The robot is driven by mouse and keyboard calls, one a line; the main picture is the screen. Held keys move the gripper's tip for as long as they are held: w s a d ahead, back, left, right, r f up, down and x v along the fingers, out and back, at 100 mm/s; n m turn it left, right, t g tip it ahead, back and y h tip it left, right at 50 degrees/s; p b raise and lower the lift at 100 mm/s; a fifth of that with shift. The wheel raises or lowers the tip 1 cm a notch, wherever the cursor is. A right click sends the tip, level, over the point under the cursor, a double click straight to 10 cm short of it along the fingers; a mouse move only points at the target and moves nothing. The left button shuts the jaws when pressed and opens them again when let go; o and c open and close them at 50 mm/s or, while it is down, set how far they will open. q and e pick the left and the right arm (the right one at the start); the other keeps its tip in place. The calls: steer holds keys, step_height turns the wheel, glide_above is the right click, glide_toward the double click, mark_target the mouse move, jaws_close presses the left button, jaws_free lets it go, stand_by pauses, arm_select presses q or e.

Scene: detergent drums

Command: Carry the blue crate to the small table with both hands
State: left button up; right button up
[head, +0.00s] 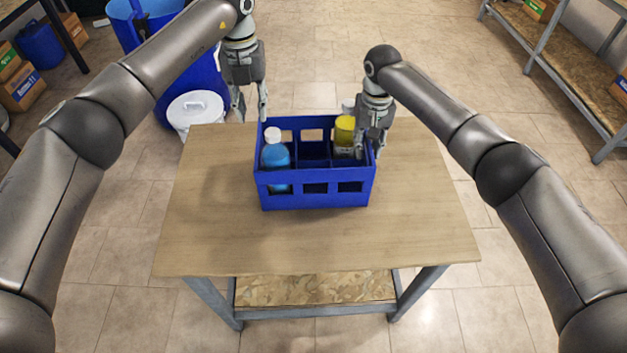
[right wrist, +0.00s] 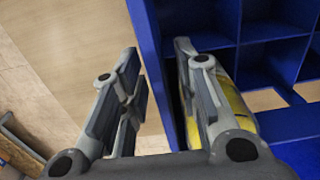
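The blue crate (head: 315,190) stands upright on a wooden-topped table (head: 220,235), toward its back edge. A blue bottle with a white cap (head: 276,155) is in its left part and a yellow container (head: 344,135) in its right part. My left gripper (head: 252,112) is open at the crate's back left corner, its fingers apart and apparently empty. My right gripper (head: 370,145) is at the crate's right wall. The right wrist view shows it open (right wrist: 160,100), one finger inside the crate beside the yellow container, the other outside, with the blue wall (right wrist: 150,50) between them.
A white lidded bucket (head: 196,110) and a large blue drum (head: 190,70) stand on the floor behind the table's left side. A shelf rack (head: 560,75) is at the back right. Cardboard boxes (head: 22,88) are at the far left. Most of the tabletop is clear.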

step_height(320, 180, up, 12)
stand_by(0.4)
steer(key=shift+f, duration=0.15)
stand_by(0.3)
